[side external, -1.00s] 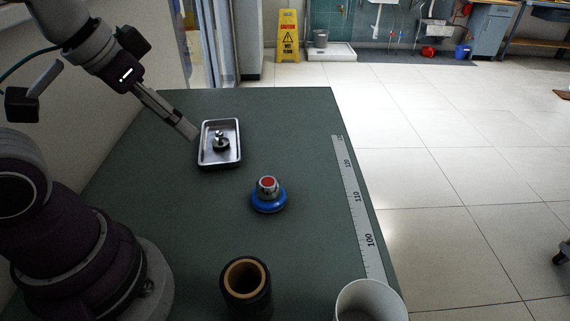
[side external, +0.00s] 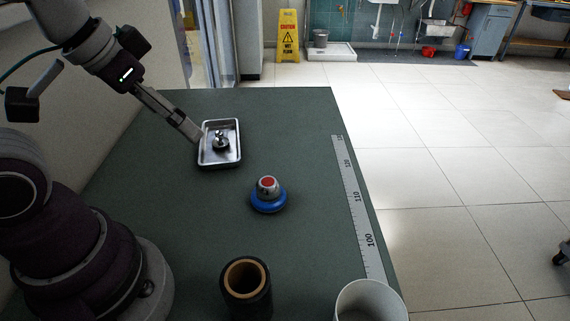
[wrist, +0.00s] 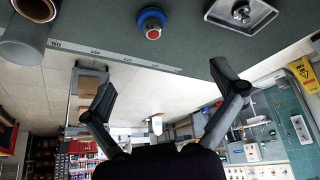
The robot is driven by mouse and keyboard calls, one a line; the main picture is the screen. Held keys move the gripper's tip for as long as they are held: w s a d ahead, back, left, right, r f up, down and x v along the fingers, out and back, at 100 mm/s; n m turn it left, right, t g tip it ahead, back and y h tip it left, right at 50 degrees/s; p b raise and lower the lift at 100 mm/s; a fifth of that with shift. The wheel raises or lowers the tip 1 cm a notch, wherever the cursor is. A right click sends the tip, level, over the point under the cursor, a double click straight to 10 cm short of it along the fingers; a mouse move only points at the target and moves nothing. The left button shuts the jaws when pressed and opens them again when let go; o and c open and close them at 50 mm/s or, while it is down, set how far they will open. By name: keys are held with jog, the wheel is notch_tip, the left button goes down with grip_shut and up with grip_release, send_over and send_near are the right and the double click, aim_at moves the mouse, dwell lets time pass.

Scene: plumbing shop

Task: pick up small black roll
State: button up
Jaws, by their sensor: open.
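The small black roll (side external: 246,292) stands upright at the front of the green table, with a brown cardboard core showing at its top. It also shows at the upper left corner of the wrist view (wrist: 37,8). My gripper (side external: 197,136) is at the far left of the table, beside the metal tray and well away from the roll. In the wrist view my gripper (wrist: 162,82) has its two fingers wide apart with nothing between them.
A metal tray (side external: 204,160) holds a small metal part (side external: 220,141). A blue ring with a red-topped fitting (side external: 268,195) sits mid-table. A white cup (side external: 370,300) stands right of the roll. A measuring tape (side external: 357,205) runs along the right edge. Bare table lies between them.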

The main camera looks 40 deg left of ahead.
jog(key=m+g, duration=0.5)
jog(key=m, duration=1)
send_over(247, 290)
jog(key=d, duration=0.2)
notch_tip(247, 290, down, 6)
jog(key=shift+m+g, duration=0.3)
jog(key=shift+m, duration=0.1)
jog(key=f, duration=0.7)
jog(key=s+f, duration=0.1)
jog(key=f, duration=0.3)
jog(key=shift+a, duration=0.15)
jog(key=shift+c, duration=0.3)
jog(key=c, duration=1.2)
